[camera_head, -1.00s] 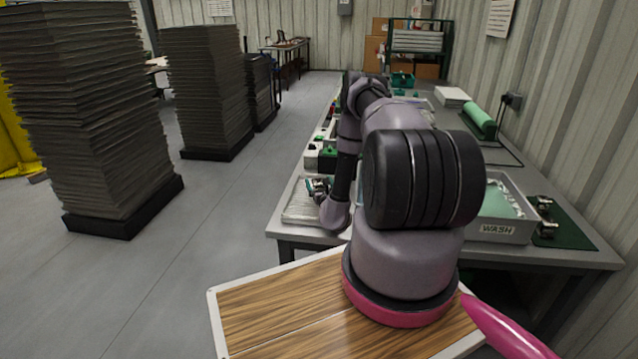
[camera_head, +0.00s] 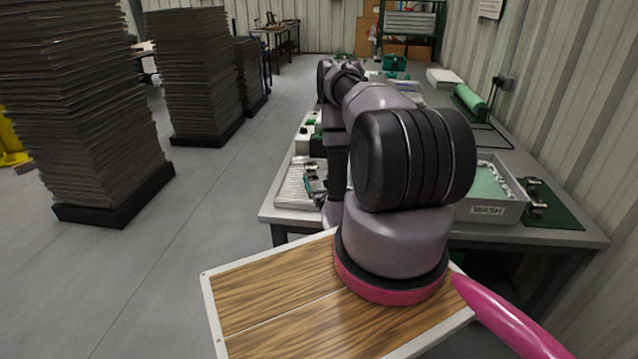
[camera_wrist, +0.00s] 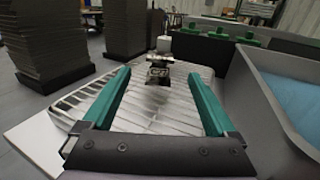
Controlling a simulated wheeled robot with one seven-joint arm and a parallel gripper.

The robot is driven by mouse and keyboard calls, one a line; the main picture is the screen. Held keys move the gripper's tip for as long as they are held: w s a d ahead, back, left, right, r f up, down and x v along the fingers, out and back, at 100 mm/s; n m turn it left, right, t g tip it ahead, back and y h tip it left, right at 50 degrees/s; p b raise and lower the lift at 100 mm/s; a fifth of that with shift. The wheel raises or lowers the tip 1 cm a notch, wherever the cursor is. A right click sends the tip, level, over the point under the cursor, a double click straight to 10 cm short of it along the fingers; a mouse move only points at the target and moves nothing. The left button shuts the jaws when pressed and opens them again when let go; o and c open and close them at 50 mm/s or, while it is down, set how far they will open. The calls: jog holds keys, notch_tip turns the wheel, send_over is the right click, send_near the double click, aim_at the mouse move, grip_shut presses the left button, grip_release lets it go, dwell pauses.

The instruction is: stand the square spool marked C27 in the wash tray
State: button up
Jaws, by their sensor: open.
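In the wrist view, a small metal square spool (camera_wrist: 158,74) sits on a ribbed pale tray (camera_wrist: 178,110). Its dark face carries a light label that seems to read C27, though it is small. My gripper (camera_wrist: 159,78) is open, its two teal fingers apart on either side of the spool's line, with nothing held. The spool lies ahead, near the fingertips; I cannot tell the exact gap. The grey wash tray (camera_head: 488,211), labelled WASH, stands at the right of the bench with a pale green inside; its wall (camera_wrist: 262,112) also shows in the wrist view. My arm hides part of the bench.
Another small metal piece (camera_wrist: 164,44) stands just behind the spool. Metal pieces (camera_head: 537,187) lie on a dark green mat (camera_head: 562,212) right of the wash tray. A green roll (camera_head: 470,103) lies farther back. Tall dark stacks (camera_head: 190,75) stand on the floor at left.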

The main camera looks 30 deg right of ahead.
jog(key=shift+s, duration=0.45)
